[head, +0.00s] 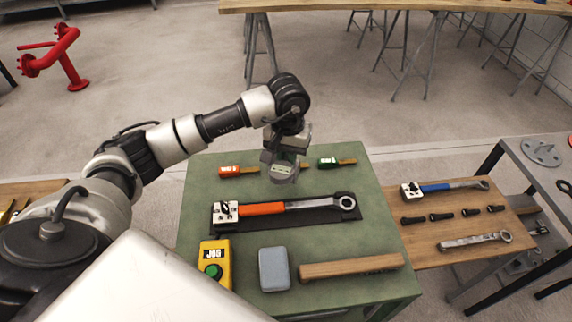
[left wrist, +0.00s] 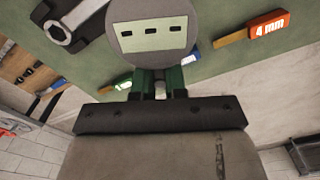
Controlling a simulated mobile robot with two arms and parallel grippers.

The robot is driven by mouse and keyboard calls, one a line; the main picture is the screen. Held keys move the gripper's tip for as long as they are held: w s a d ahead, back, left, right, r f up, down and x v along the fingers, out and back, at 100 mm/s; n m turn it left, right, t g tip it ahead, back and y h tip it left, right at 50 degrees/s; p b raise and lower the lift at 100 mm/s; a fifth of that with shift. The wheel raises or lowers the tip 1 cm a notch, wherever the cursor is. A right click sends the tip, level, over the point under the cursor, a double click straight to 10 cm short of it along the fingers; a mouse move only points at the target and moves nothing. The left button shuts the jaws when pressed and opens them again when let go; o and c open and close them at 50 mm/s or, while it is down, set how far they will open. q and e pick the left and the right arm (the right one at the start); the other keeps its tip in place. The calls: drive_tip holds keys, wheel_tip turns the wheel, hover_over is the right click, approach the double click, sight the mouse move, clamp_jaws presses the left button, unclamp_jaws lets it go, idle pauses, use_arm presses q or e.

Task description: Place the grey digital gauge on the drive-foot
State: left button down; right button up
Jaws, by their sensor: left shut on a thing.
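The grey digital gauge (head: 283,173) is a round grey disc with a pale display. My left gripper (head: 284,158) is shut on it and holds it over the far part of the green table (head: 200,185). In the left wrist view the gauge (left wrist: 128,48) faces the camera, just beyond the fingers of my left gripper (left wrist: 160,82). Whether it touches the table I cannot tell. I cannot make out a drive-foot in either view. My right gripper is not in view.
An orange-tagged tool (head: 230,171) and a green-tagged tool (head: 328,162) flank the gauge. Nearer are an orange-handled wrench (head: 265,208), a yellow box (head: 215,262), a grey case (head: 274,270) and a wooden handle (head: 350,266). A wooden bench (head: 425,252) with tools stands right.

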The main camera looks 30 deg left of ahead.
use_arm(q)
drive_tip(key=shift+w+a+f, duration=0.2)
drive_tip(key=shift+a, duration=0.15)
wheel_tip(320, 180, down, 4)
drive_tip(key=shift+r+p, duration=0.1)
drive_tip(key=shift+p, duration=0.35)
drive_tip(key=shift+f, duration=0.2)
drive_tip(key=c, duration=1.2)
unclamp_jaws()
drive_tip(key=shift+o, duration=0.2)
